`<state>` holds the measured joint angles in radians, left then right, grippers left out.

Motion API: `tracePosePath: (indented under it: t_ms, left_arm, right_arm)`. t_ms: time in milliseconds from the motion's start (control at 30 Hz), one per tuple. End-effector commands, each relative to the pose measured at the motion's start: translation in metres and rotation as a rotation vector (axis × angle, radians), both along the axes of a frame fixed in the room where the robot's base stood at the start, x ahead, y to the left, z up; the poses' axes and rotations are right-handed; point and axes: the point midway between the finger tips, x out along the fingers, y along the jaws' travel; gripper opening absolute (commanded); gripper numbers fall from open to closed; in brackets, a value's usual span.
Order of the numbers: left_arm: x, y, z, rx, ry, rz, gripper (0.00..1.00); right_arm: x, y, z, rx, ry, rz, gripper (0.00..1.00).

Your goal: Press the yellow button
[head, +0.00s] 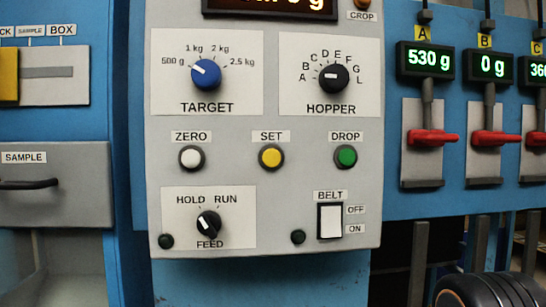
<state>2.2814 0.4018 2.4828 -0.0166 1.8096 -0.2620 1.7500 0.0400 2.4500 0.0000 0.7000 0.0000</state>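The yellow button (271,156) sits in a dark round collar under the label SET, in the middle of the grey control panel (240,133) in the head view. It is in plain sight and nothing touches it. A white button (191,157) labelled ZERO is on its left, and a green button (345,156) labelled DROP is on its right. Neither gripper's fingers show in the head view.
Above are a blue TARGET knob (206,74) and a black HOPPER knob (333,78). Below are the FEED knob (208,224), turned toward HOLD, and the BELT switch (330,221). Red levers (432,137) (494,138) stick out at right. A SAMPLE drawer (60,185) is at left.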

Motion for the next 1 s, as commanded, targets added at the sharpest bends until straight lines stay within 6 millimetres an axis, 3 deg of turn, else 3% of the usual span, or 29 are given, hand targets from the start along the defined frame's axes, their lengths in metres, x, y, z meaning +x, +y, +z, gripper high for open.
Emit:
tracePosePath:
  t_ms: [333, 1000]
  left_arm:
    - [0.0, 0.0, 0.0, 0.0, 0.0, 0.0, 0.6]
    - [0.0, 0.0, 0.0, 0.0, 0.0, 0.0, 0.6]
  right_arm:
    - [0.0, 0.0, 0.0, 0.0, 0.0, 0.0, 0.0]
    - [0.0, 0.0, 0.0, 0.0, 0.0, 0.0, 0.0]
